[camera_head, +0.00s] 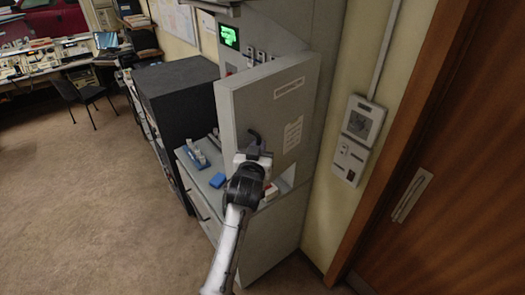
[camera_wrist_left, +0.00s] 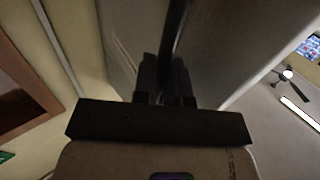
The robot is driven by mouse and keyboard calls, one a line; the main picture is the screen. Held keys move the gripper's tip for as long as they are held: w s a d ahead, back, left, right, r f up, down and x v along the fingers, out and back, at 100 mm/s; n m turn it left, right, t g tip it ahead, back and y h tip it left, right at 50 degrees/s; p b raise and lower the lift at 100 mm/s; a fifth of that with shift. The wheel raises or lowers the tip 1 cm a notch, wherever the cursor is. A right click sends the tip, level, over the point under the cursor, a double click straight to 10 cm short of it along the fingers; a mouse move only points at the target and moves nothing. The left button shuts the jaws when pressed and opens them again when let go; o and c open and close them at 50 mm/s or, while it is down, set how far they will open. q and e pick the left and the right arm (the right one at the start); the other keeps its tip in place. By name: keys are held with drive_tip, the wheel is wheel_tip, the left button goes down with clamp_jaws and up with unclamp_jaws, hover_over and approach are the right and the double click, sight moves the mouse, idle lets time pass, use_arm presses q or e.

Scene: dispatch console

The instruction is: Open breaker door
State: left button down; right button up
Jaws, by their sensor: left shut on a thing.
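The breaker door (camera_head: 262,98) is a light grey panel with a small label and a paper notice on its face. It stands swung out from the grey cabinet (camera_head: 275,30), with its free edge toward the left. My left gripper (camera_head: 254,152) is at the dark door handle (camera_head: 253,138) and shut on it. In the left wrist view the two dark fingers (camera_wrist_left: 166,82) close around the dark handle (camera_wrist_left: 178,30), with the door's grey surface beside it. The fingers' exact contact is dark and hard to see. My right gripper is not in view.
A grey ledge with a blue box (camera_head: 217,180) and small bottles lies left of the door. A black cabinet (camera_head: 178,90) stands beyond it. A wall panel (camera_head: 357,135) and a wooden door (camera_head: 455,150) are at right. The carpet (camera_head: 90,200) at left is clear.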

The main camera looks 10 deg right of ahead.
use_arm(q)
drive_tip(key=shift+f, duration=0.1)
drive_tip(key=c, duration=1.2)
unclamp_jaws()
